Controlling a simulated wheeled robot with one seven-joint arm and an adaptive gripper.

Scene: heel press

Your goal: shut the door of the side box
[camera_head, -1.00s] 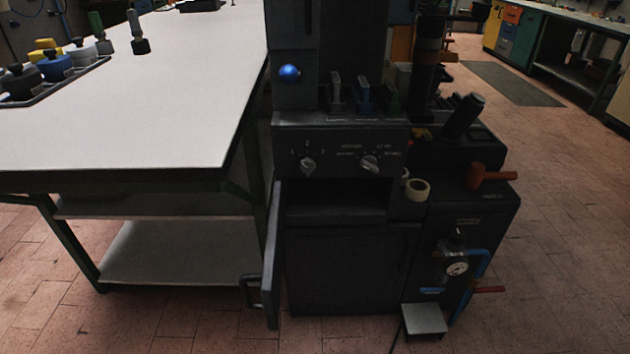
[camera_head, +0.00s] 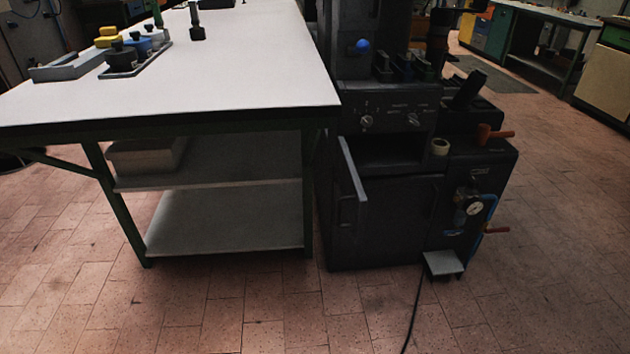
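The dark grey door (camera_head: 357,215) stands open at the left front of the dark press machine (camera_head: 400,215), jutting out toward me. My gripper is not in view.
A white-topped table (camera_head: 220,75) with lower shelves (camera_head: 225,215) stands close left of the machine. A grey pedal (camera_head: 443,263) and a dark cable (camera_head: 413,315) are on the floor at the right front. The tiled floor in front is otherwise clear.

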